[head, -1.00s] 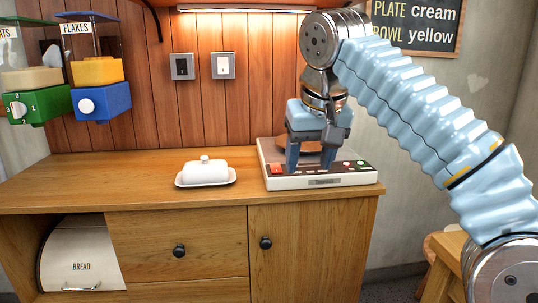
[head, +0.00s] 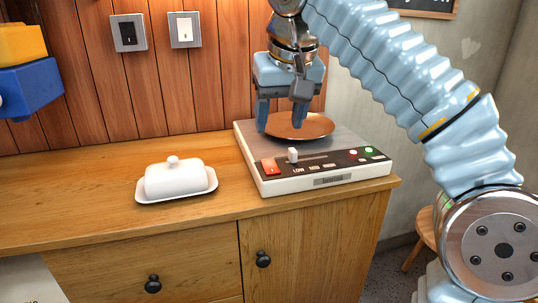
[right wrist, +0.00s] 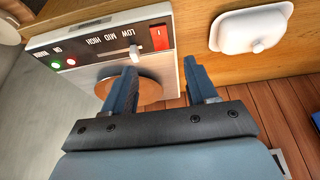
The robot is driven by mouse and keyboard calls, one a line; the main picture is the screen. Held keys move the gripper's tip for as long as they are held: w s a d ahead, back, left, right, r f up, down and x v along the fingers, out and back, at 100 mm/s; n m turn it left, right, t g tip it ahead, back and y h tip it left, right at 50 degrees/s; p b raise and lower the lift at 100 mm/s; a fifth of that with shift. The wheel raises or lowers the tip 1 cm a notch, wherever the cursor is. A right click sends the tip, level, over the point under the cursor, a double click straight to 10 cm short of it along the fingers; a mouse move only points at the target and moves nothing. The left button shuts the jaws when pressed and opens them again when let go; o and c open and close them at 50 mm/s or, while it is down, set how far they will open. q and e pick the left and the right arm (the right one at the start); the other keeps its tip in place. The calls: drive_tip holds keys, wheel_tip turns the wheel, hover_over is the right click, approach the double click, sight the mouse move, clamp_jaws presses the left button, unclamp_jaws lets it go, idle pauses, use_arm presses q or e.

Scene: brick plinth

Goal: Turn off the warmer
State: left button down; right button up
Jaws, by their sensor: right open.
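The warmer (head: 320,182) is a white box with a dark control panel and a round copper plate (head: 314,127) on top. It stands at the right end of the counter. On its panel are a red rocker switch (head: 270,168), a slider knob (head: 293,155) near the LOW mark and two small lights, one green (head: 368,149). My right gripper (head: 281,125) is open and empty, above the warmer behind the switch and slider. In the right wrist view, the red switch (right wrist: 160,37) shows beyond the fingertips, apart from them. My left gripper is not in view.
A white lidded butter dish (head: 175,180) stands on the counter left of the warmer. Two wall switches (head: 129,33) are on the wooden panelling. A blue and yellow dispenser (head: 28,85) hangs at the left. The counter's front left is clear.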

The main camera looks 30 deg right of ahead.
sight(271, 166)
drive_tip(key=x, duration=1.1)
drive_tip(key=shift+f, duration=0.2)
drive_tip(key=c, duration=1.1)
drive_tip(key=shift+o, duration=0.2)
drive_tip(key=shift+w+r+g+y, duration=0.15)
drive_tip(key=shift+w+g+y, duration=0.25)
drive_tip(key=shift+g, duration=0.5)
drive_tip(key=shift+w+d+g, duration=0.1)
drive_tip(key=shift+g, duration=0.6)
drive_tip(key=o, duration=1.1)
drive_tip(key=shift+c, duration=0.2)
